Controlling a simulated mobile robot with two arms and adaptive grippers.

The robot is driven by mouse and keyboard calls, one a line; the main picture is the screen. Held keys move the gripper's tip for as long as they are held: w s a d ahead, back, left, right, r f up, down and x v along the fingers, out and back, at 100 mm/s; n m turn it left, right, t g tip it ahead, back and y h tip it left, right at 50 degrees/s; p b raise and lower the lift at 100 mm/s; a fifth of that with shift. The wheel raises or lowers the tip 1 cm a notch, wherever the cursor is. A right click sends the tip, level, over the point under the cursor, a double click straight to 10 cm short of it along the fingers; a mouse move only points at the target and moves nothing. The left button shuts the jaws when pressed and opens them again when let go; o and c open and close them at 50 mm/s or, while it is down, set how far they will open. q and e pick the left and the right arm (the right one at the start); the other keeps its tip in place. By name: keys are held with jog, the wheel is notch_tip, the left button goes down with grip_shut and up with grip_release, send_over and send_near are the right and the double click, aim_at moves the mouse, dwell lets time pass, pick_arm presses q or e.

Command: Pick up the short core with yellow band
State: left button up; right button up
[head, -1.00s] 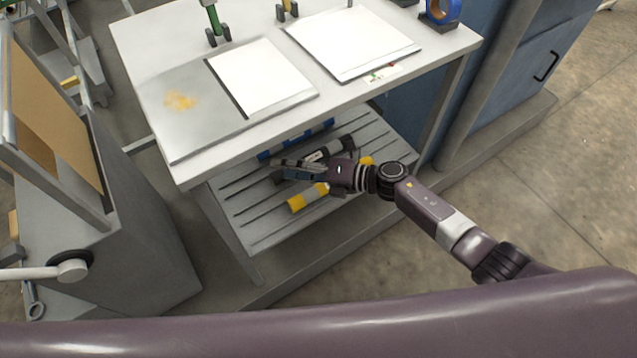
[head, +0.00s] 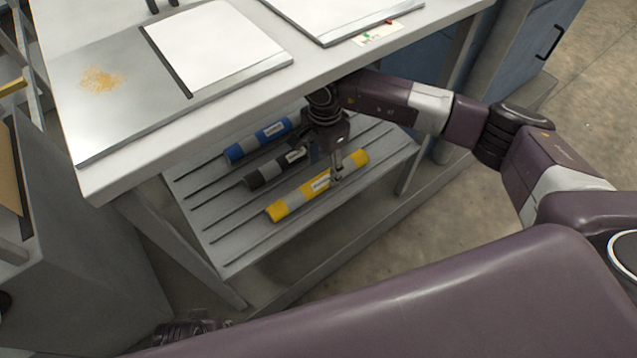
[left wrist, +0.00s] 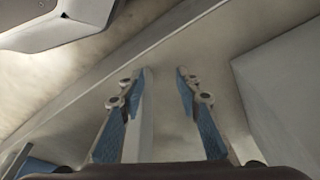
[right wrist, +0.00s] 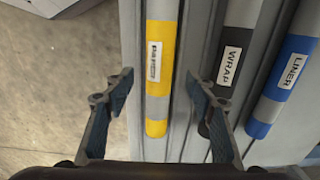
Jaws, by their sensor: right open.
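The yellow core (head: 290,204), with grey bands and a white label, lies on the slatted lower shelf, nearest the shelf's front edge. My right gripper (head: 337,172) points down over its right part in the head view. In the right wrist view, the open right fingers (right wrist: 158,76) stand either side of the yellow core (right wrist: 158,100), with nothing gripped. I cannot tell how high they are above it. My left gripper (left wrist: 165,72) is open and empty in the left wrist view, away from the cores.
A black core (right wrist: 232,65) marked WRAP and a blue core (right wrist: 290,75) marked LINER lie beside the yellow one. The right finger is close to the black core. The tabletop (head: 130,165) overhangs the shelf (head: 235,250). A blue cabinet (head: 530,60) stands at right.

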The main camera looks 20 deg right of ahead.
aim_at(322, 178)
jog(key=f, duration=0.4)
jog(key=shift+s+a, duration=0.2)
jog(key=shift+a, duration=0.05)
jog(key=shift+f, duration=0.35)
pick_arm(q)
jog(key=shift+w+r, duration=0.25)
jog(key=shift+r, duration=0.55)
pick_arm(e)
jog(key=shift+c, duration=0.5)
jog(key=c, duration=1.2)
jog(key=shift+w+r, duration=0.1)
jog(key=shift+r, duration=0.05)
